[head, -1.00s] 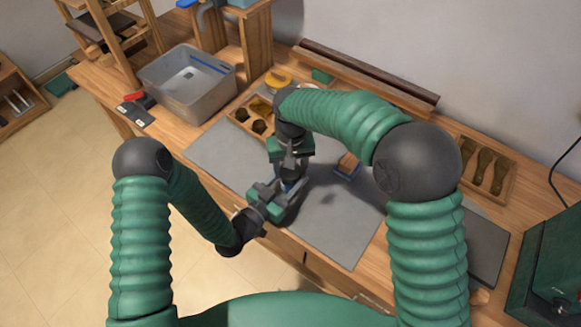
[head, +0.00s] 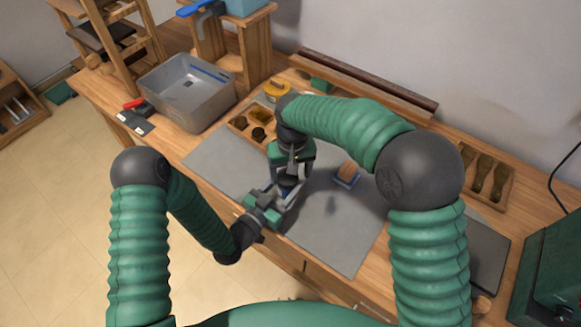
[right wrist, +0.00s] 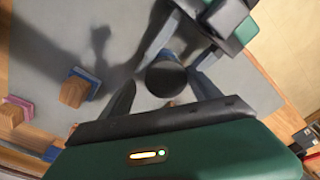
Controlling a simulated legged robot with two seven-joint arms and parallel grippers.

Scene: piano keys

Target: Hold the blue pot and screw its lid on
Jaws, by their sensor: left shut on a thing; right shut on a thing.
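The blue pot (head: 288,187) shows only as a small dark-blue patch above the front part of the grey mat, mostly hidden by both grippers. My left gripper (head: 284,194) comes in from the lower left and is shut on the pot. My right gripper (head: 291,178) points down from above, directly over the pot. In the right wrist view its fingers are shut on a dark round lid (right wrist: 166,78). The left gripper's pale fingers reach in from the upper right there. I cannot tell whether the lid is seated on the pot, as the joint is hidden.
A wooden block with a blue base (head: 346,174) stands on the grey mat (head: 335,235) right of the grippers. A grey bin (head: 190,112) stands at the back left. A wooden tray with dark round pieces (head: 240,122) lies behind. The mat's right front is clear.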

